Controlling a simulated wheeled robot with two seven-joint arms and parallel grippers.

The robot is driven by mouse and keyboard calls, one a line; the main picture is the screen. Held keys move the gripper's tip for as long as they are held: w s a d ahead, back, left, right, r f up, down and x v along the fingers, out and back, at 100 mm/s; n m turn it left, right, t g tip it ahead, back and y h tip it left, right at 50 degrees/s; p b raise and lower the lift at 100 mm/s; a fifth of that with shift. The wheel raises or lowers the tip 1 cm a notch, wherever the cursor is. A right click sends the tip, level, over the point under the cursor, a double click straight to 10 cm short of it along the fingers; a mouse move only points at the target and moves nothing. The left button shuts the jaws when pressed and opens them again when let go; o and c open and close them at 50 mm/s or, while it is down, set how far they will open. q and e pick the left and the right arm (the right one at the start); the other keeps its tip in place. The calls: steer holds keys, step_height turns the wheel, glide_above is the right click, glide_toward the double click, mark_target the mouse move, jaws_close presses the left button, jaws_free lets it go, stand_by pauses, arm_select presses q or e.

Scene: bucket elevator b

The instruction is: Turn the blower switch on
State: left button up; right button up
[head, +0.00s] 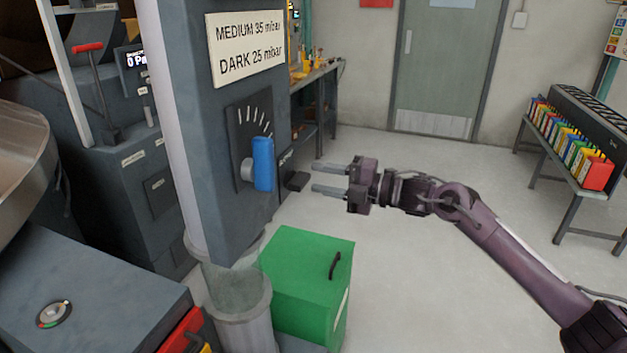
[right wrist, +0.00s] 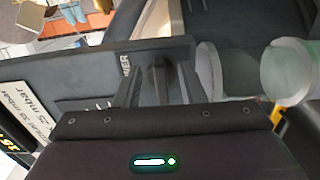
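The blower switch (head: 297,181) is a small black lever. It sticks out from the right side of the grey column (head: 232,215), low down, beside a partly hidden label. My right gripper (head: 314,178) is just right of it, fingers pointing left at it. The fingers are apart with nothing held between them. In the right wrist view the gripper (right wrist: 158,80) faces the dark panel, with the end of the label beside it. A dark shape between the fingers looks like the switch (right wrist: 156,74); contact cannot be told. My left gripper is not in view.
A blue-handled dial (head: 263,164) projects from the column's front, left of the switch. A green box (head: 308,262) with a black handle stands below. A clear tube (head: 236,290) stands beside it. The floor to the right is free up to a rack of colourful packs (head: 572,140).

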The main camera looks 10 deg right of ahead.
steer(key=b+v, duration=0.1)
steer(key=v, duration=0.4)
stand_by(0.3)
